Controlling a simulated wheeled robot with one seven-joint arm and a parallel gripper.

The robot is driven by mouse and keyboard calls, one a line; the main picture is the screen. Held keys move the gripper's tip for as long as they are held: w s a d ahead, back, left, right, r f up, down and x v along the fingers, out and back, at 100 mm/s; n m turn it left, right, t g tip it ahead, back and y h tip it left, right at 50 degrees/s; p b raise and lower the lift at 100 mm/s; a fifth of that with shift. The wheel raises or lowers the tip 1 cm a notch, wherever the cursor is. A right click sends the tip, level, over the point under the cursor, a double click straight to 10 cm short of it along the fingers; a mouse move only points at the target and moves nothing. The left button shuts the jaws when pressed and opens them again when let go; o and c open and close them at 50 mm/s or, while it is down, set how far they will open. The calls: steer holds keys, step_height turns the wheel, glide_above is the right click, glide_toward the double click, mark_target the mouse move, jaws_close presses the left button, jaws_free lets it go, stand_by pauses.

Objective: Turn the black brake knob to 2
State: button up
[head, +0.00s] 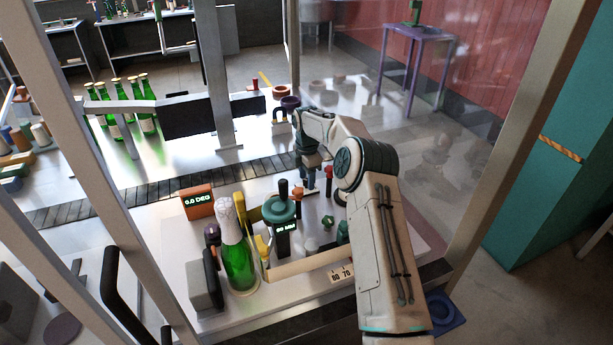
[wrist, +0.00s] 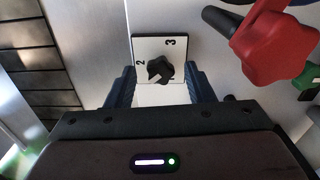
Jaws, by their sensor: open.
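The black brake knob (wrist: 160,69) sits on a small white dial plate (wrist: 150,46) in the wrist view. The figures 2 and 3 show on the plate, the 2 at left and the 3 at upper right. I cannot tell which figure the knob points to. My gripper (wrist: 160,76) is open, with one dark finger on each side of the knob and a gap visible on both sides. In the head view my gripper (head: 309,178) is lowered among the bench fittings, and the knob cannot be made out there.
A red knob with a black handle (wrist: 275,42) stands close to the right finger, with a green part (wrist: 307,78) beyond it. In the head view a foil-topped green bottle (head: 238,255), a teal round handwheel (head: 280,209) and an orange display (head: 197,202) stand left of my arm.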

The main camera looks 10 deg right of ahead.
steer(key=c, duration=1)
steer(key=shift+m, duration=0.3)
steer(key=m+b, duration=0.1)
steer(key=m, duration=0.1)
steer(key=shift+m, duration=0.3)
steer(key=shift+m+b, duration=0.65)
steer(key=shift+m, duration=1.55)
steer(key=o, duration=1)
